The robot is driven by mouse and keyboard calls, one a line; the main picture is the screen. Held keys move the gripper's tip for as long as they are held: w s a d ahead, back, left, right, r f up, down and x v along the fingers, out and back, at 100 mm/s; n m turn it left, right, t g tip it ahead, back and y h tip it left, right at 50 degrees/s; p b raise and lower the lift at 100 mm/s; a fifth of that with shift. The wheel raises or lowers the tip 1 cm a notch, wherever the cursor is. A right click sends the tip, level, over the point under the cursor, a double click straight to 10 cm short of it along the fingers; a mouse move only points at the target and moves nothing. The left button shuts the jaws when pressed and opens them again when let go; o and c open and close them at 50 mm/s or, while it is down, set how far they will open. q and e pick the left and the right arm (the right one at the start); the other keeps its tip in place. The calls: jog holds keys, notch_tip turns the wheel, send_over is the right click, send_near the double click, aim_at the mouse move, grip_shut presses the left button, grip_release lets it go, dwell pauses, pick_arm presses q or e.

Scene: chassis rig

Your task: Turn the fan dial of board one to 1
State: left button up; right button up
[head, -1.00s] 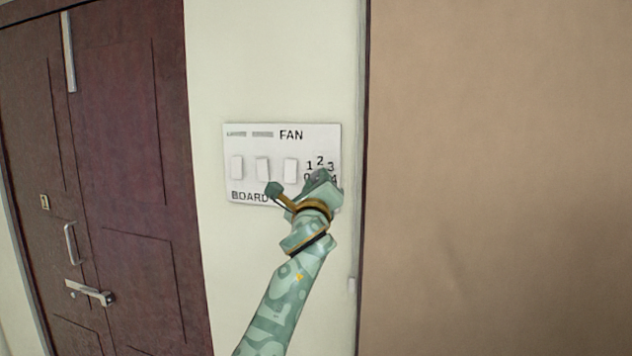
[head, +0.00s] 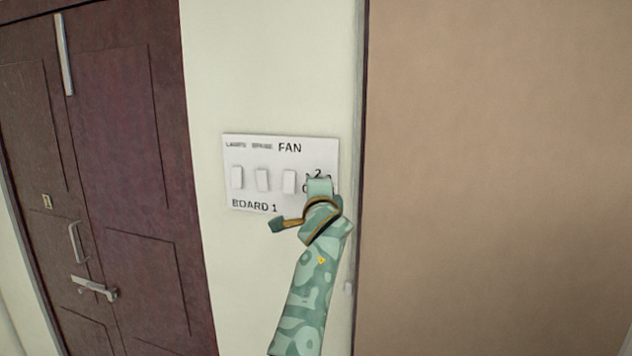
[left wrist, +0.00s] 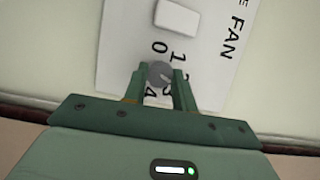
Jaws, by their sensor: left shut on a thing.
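Board one (head: 265,205) is a white wall plate with three rocker switches, the word FAN and the label BOARD 1. Its fan dial is hidden behind my gripper in the head view. In the left wrist view the dial (left wrist: 159,72) is a round grey knob ringed by numbers on the board (left wrist: 130,60). My left gripper (left wrist: 163,76) is shut on the dial, one finger on each side of it. In the head view the left gripper (head: 319,187) covers the lower right of the board. The dial's exact pointing is not clear. My right gripper is not in view.
A rocker switch (left wrist: 176,18) sits beside the dial. A dark red door (head: 130,180) with metal handles stands to the left. A brown panel (head: 500,180) fills the right, past a narrow strip of pale wall (head: 270,70).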

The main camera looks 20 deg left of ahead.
pick_arm(q)
jog(key=n+g+h+p, duration=0.1)
jog(key=n+p, duration=0.1)
jog(key=n, duration=0.1)
jog(key=n+g+h+p, duration=0.1)
jog(key=n+h+p, duration=0.1)
jog(key=n+p, duration=0.1)
jog(key=n+g+h+p, duration=0.1)
jog(key=n+h+p, duration=0.1)
jog(key=n, duration=0.2)
jog(key=shift+a+r+n+p, duration=0.2)
jog(key=shift+n+p, duration=0.1)
jog(key=shift+n, duration=0.1)
jog(key=shift+f, duration=0.1)
dwell(0.4)
jog(key=o, duration=1)
jog(key=shift+r, duration=0.2)
